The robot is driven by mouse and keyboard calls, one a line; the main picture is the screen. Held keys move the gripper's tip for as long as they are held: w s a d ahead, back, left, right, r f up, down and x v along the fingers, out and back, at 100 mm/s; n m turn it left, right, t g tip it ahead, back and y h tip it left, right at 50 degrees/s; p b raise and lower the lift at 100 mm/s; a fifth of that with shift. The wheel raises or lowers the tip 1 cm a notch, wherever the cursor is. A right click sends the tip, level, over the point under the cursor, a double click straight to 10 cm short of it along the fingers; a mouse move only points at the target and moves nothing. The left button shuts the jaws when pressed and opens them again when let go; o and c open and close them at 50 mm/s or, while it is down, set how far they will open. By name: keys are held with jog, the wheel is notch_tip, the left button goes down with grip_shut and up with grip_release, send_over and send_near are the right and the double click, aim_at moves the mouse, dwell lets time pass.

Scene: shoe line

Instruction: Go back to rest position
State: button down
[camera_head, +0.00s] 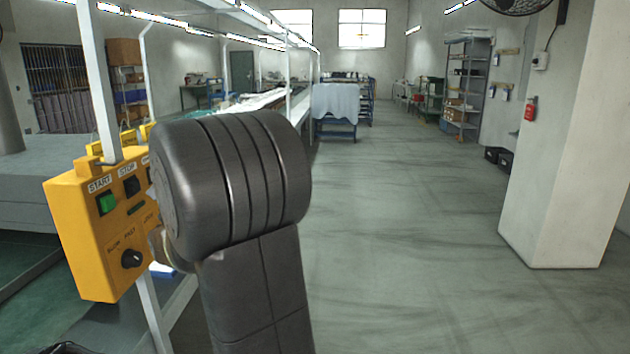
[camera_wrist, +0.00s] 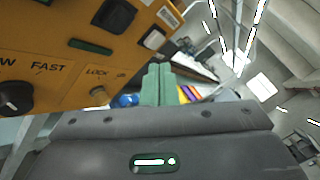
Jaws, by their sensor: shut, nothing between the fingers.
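My gripper (camera_wrist: 157,84) shows in the wrist view with its green fingers shut and nothing between them. Its tips are beside the right edge of a yellow control box (camera_wrist: 70,60); I cannot tell how far apart they are. In the head view the yellow box (camera_head: 82,240) is at the left, with a green START button (camera_head: 106,203), a dark STOP button (camera_head: 131,186) and a black SLOW/FAST knob (camera_head: 131,259). My dark arm stands in front of the box's right side and hides the gripper there. The LOCK key switch (camera_wrist: 98,95) shows in the wrist view.
A white post (camera_head: 98,80) rises behind the box, and the production line runs back beyond it. A white pillar (camera_head: 560,140) stands at the right. A cart with a pale cover (camera_head: 336,103) stands farther back. The grey floor (camera_head: 420,250) between is clear.

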jog(key=d, duration=0.3)
jog(key=shift+s+b, duration=0.15)
jog(key=shift+b, duration=0.15)
jog(key=shift+a, duration=0.1)
jog(key=a, duration=0.3)
jog(key=a+b, duration=0.1)
jog(key=a, duration=0.1)
jog(key=shift+w+a+f, duration=0.2)
jog(key=shift+w+f, duration=0.05)
jog(key=shift+w, duration=0.05)
jog(key=b, duration=0.3)
jog(key=shift+a, duration=0.1)
